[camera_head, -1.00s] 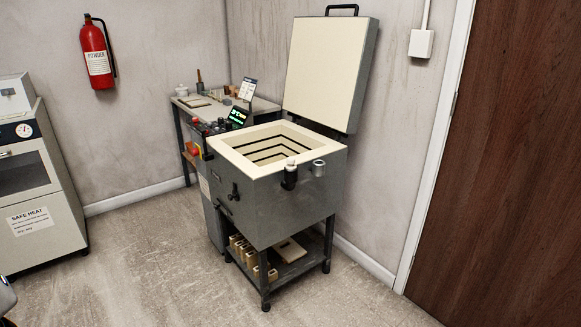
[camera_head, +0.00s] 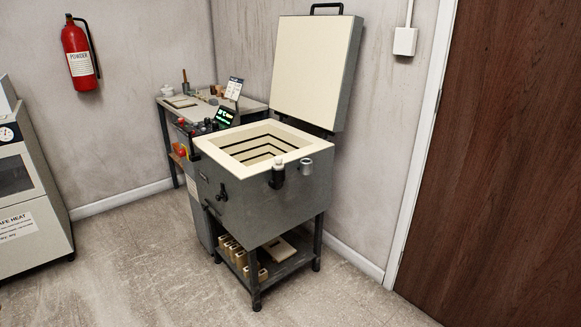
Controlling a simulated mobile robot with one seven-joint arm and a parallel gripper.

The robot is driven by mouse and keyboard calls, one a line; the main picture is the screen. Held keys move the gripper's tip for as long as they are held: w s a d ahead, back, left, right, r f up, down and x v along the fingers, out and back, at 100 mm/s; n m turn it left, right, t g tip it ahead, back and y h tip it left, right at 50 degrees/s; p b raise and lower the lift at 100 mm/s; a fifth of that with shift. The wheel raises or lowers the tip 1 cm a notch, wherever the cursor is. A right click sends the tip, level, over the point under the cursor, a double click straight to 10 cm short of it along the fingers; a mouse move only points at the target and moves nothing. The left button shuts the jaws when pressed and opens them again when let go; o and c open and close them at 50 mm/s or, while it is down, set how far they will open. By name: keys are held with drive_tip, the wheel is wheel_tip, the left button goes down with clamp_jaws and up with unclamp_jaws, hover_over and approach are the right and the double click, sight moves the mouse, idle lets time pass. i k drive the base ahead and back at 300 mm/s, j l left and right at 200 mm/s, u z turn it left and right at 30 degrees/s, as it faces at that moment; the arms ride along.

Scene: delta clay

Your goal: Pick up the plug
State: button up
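A small pale-topped piece (camera_head: 278,163) stands in a black holder (camera_head: 277,178) on the front right edge of the grey kiln (camera_head: 265,205); it may be the plug, but it is too small to be sure. A short silver cylinder (camera_head: 306,167) sits just right of it at the same corner. The kiln's lid (camera_head: 317,72) stands open, showing the cream stepped chamber (camera_head: 262,150). My gripper is not in view, and nothing is seen touching the kiln.
A side table (camera_head: 180,102) with small items and a lit controller (camera_head: 225,116) stand behind the kiln. Several pale blocks (camera_head: 236,258) lie on its lower shelf. A safe-heat cabinet (camera_head: 25,215) is at left, a brown door (camera_head: 500,150) at right. The floor in front is clear.

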sight(278, 165)
drive_tip(key=i+j, duration=0.2)
drive_tip(key=i, duration=0.3)
drive_tip(key=i+j, duration=0.25)
drive_tip(key=i, duration=0.25)
drive_tip(key=i+j, duration=0.2)
drive_tip(key=i, duration=0.35)
drive_tip(key=i+j, duration=0.25)
drive_tip(key=i, duration=0.25)
